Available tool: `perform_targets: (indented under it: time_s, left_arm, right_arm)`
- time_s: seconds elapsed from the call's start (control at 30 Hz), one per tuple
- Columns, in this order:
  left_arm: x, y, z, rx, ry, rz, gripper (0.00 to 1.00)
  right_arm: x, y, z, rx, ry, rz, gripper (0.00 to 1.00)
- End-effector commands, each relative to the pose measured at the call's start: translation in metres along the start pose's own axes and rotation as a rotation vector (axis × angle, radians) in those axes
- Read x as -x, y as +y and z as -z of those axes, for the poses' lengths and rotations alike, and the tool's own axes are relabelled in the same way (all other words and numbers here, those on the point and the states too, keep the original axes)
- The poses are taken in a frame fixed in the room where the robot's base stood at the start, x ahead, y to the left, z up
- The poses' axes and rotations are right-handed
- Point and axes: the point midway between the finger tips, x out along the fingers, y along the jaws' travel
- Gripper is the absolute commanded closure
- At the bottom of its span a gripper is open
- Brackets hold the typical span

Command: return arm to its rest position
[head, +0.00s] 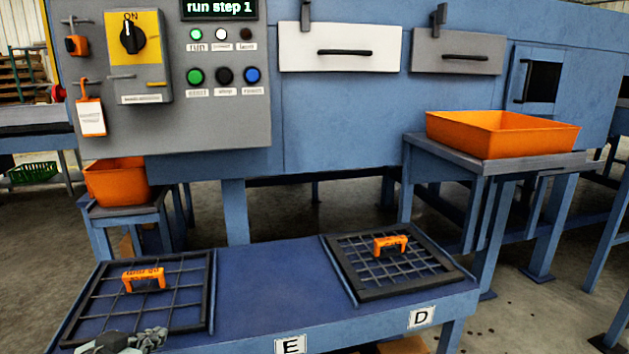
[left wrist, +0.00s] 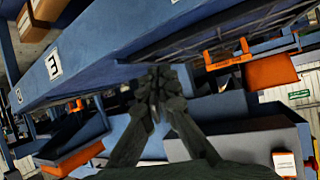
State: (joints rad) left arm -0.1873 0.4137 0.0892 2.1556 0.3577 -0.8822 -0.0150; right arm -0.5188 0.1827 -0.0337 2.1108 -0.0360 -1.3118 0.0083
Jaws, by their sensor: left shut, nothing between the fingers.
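My left gripper (head: 125,342) shows at the bottom left of the head view, at the front edge of the left grid screen (head: 182,310). In the left wrist view its fingers (left wrist: 158,90) are together at the tips with nothing between them. The left screen has an orange handle (head: 144,279) and lies on the blue table (head: 268,285). I cannot tell from these views whether the gripper touches the screen or table. My right gripper is in neither view.
A second grid screen (head: 395,265) with an orange handle lies on the table's right side, near label D (head: 421,317). Label E (head: 291,345) is on the front edge. Orange bins stand at right (head: 500,135) and left (head: 117,182). The control panel (head: 225,110) reads "run step 1".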

Motion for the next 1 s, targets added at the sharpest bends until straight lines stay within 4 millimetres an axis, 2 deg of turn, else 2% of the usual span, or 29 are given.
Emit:
perform_targets:
  time_s: [0.03, 0.13, 0.2, 0.3, 0.4, 0.5, 0.6, 1.0]
  left_arm:
    - [-0.002, 0.009, -0.04, 0.008, -0.093, 0.003, 1.0]
    - [0.003, 0.025, -0.116, 0.009, -0.271, 0.019, 1.0]
    - [0.014, 0.038, -0.167, 0.008, -0.396, 0.029, 1.0]
    - [0.035, 0.055, -0.229, 0.003, -0.555, 0.039, 1.0]
    - [0.057, 0.07, -0.276, -0.004, -0.681, 0.048, 1.0]
    - [0.074, 0.079, -0.305, -0.012, -0.765, 0.055, 1.0]
    - [0.083, 0.084, -0.319, -0.016, -0.807, 0.058, 1.0]
    - [0.085, 0.085, -0.322, -0.018, -0.817, 0.059, 1.0]
  right_arm:
    - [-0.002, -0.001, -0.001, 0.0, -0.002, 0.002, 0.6]
    - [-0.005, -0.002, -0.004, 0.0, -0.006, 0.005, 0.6]
    - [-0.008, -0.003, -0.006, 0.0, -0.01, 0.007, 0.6]
    - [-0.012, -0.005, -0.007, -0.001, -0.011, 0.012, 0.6]
    - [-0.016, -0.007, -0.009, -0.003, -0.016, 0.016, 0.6]
    - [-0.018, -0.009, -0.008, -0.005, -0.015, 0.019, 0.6]
    - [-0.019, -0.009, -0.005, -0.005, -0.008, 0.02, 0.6]
    - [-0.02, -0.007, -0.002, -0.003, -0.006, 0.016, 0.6]
